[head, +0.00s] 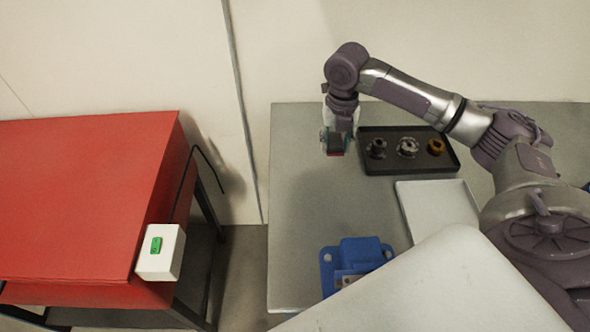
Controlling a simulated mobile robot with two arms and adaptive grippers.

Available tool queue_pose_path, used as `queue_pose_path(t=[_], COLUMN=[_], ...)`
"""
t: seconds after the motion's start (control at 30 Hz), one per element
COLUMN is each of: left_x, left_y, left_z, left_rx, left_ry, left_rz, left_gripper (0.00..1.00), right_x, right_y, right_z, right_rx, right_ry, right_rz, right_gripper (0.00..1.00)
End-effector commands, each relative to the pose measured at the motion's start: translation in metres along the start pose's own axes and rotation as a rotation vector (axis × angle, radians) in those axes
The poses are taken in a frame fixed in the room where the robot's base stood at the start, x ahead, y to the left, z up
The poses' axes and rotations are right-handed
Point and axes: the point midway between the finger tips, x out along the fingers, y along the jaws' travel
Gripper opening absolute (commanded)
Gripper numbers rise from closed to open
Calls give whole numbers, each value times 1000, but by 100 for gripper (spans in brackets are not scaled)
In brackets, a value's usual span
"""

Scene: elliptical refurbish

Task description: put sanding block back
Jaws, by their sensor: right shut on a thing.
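My right gripper (337,143) points down above the grey table (300,215), near its far left part and just left of the black tray. It is shut on a small dark block with a reddish lower edge, which I take to be the sanding block (335,152). The gripper hides much of the block, and I cannot tell whether the block touches the table. My left gripper is not in view.
A black tray (411,170) holds three round parts. A pale flat tray (437,209) and a blue fixture (353,262) are on the same table. A red table (80,200) with a white box (160,262) stands left, across a floor gap.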

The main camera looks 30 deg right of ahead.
Motion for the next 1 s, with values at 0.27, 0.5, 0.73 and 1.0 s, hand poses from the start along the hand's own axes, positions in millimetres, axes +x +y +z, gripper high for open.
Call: queue_pose_path(t=[0.27, 0.5, 0.73, 1.0], left_x=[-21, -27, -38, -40], left_y=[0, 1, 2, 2], left_z=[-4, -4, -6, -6], left_rx=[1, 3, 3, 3], left_ry=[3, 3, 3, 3], left_rz=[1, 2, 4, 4], left_gripper=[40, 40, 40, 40], right_x=[35, 55, 80, 98], right_y=[66, 96, 97, 97], right_z=[-2, -2, -3, -2], right_rx=[-1, 2, 3, 1], right_ry=[3, -1, 2, -2], right_rz=[2, 1, -2, 1], right_gripper=[10, 10, 10, 10])
